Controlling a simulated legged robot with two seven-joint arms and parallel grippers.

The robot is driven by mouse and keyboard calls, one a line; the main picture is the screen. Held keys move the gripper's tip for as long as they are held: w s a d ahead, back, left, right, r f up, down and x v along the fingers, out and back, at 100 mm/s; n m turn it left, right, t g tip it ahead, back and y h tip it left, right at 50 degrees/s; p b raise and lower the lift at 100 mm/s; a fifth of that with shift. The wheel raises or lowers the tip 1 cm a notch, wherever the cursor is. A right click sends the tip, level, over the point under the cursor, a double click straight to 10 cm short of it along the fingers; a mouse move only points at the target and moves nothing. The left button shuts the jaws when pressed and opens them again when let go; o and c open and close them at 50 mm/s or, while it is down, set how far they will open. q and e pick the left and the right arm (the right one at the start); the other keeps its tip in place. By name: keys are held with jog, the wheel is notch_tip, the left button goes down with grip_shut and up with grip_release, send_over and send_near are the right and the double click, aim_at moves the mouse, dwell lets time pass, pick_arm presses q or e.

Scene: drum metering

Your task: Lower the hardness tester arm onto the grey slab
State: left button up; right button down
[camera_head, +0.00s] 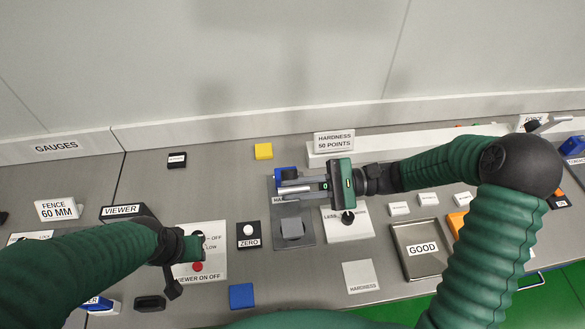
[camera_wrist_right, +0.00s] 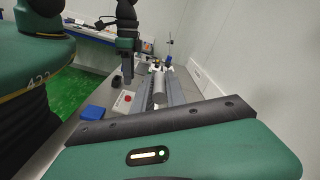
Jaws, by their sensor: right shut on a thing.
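The hardness tester stands on a dark grey base plate (camera_head: 306,240), with a blue part (camera_head: 285,174) at its back. The small grey slab (camera_head: 292,228) lies on that plate, in front of the arm. My right gripper (camera_head: 303,188) reaches in from the right and is shut on the tester arm (camera_head: 294,189), a light metal bar above and behind the slab. In the right wrist view a grey cylinder end (camera_wrist_right: 158,84) shows between the fingers. The slab is hidden there. My left gripper (camera_head: 193,248) hangs over the viewer panel; its jaw opening cannot be made out.
A ZERO button box (camera_head: 249,236) is left of the base plate. A plate with a black knob (camera_head: 348,222) lies right of it, under my right gripper. A GOOD tray (camera_head: 399,268) is farther right. A blue block (camera_head: 241,296) lies in front and a yellow block (camera_head: 263,151) behind.

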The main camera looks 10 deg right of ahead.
pick_arm(q)
jog(key=shift+f+b, duration=0.3)
jog(key=shift+f, duration=0.15)
pick_arm(e)
jog(key=shift+n, duration=0.4)
jog(key=shift+s+f, duration=1.65)
jog(key=shift+f, duration=0.25)
jog(key=c, duration=1.4)
grip_release()
jog(key=shift+w+d, duration=0.1)
pick_arm(q)
jog(key=shift+d, duration=0.1)
